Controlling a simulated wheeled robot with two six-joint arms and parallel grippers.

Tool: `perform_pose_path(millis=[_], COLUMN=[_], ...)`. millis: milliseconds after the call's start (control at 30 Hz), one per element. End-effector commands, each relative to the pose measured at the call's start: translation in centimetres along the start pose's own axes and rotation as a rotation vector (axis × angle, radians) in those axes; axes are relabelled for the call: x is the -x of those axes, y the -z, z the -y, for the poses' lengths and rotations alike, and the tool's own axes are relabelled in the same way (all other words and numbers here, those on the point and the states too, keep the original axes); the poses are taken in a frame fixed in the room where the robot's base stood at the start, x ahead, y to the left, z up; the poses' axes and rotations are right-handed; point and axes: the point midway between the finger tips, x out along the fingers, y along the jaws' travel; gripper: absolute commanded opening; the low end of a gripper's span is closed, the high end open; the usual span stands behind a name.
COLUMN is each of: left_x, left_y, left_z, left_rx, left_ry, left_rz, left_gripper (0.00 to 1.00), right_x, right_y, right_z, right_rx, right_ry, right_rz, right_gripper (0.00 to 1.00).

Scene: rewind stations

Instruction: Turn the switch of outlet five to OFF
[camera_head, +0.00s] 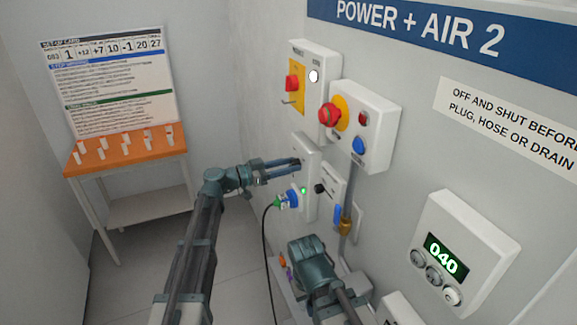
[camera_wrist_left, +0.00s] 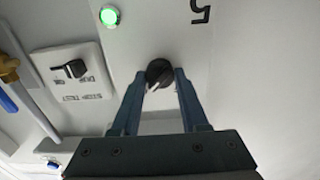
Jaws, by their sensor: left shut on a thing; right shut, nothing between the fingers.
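The outlet five panel (camera_head: 302,149) is a pale plate on the right wall, marked 5 in the left wrist view (camera_wrist_left: 200,12). Its switch is a round black knob (camera_wrist_left: 159,70) with a white pointer mark. My left gripper (camera_wrist_left: 162,82) is shut on this knob, one blue finger on each side; it also reaches the panel in the head view (camera_head: 298,165). A green lamp (camera_wrist_left: 109,16) on the panel is lit. A blue plug (camera_head: 290,199) with a cable sits low on the panel. My right gripper (camera_head: 306,245) is low in the head view, shut and empty, its fingertips mostly hidden.
A neighbouring switch plate (camera_wrist_left: 86,86) is beside the panel. A red emergency button (camera_head: 329,115) is on a box above, near a pipe with a brass fitting (camera_head: 346,226). A black cable (camera_head: 266,250) hangs below the plug. An orange-topped table (camera_head: 125,152) stands at left.

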Motion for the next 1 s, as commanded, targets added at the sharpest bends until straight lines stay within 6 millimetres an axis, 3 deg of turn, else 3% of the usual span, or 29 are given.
perform_pose_path(millis=[367,1000], left_x=[0.02,0.03], left_y=[-0.01,-0.07], left_z=[0.01,0.14], left_rx=[0.079,0.647], left_ry=[0.0,0.0], left_rz=[0.0,0.001], left_gripper=[0.0,0.0], right_x=[0.0,-0.05], right_y=[0.0,0.0], right_z=[0.0,0.01], right_rx=[0.0,0.0], right_ry=[0.0,0.0], right_rz=[0.0,0.0], right_gripper=[0.0,0.0])
